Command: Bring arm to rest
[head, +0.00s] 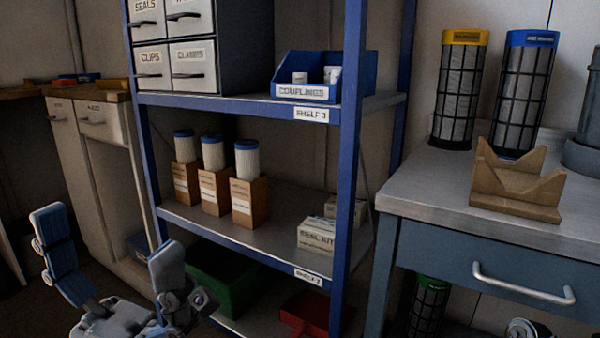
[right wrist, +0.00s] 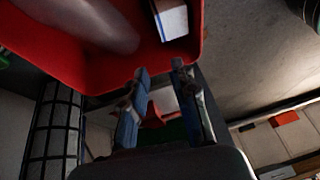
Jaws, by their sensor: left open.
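My left gripper (head: 110,232) is at the lower left of the head view, with its two blue-padded fingers spread apart and nothing between them. It appears in front of the blue shelving unit (head: 346,160), apart from the things on it. My right gripper (right wrist: 160,72) shows only in the right wrist view. Its fingers stand apart with an empty gap between them. A red bin (right wrist: 100,72) lies beyond its fingertips, holding a grey rounded object (right wrist: 95,22) and a white-and-blue box (right wrist: 172,20). I cannot tell how far the bin is from the fingertips.
The shelves hold a blue couplings bin (head: 345,75), several boxed filter cartridges (head: 213,180) and a seal kit box (head: 318,235). A workbench (head: 440,200) at the right bears a wooden cradle (head: 515,185) and dark mesh cylinders (head: 524,95). A green bin (head: 225,285) sits low.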

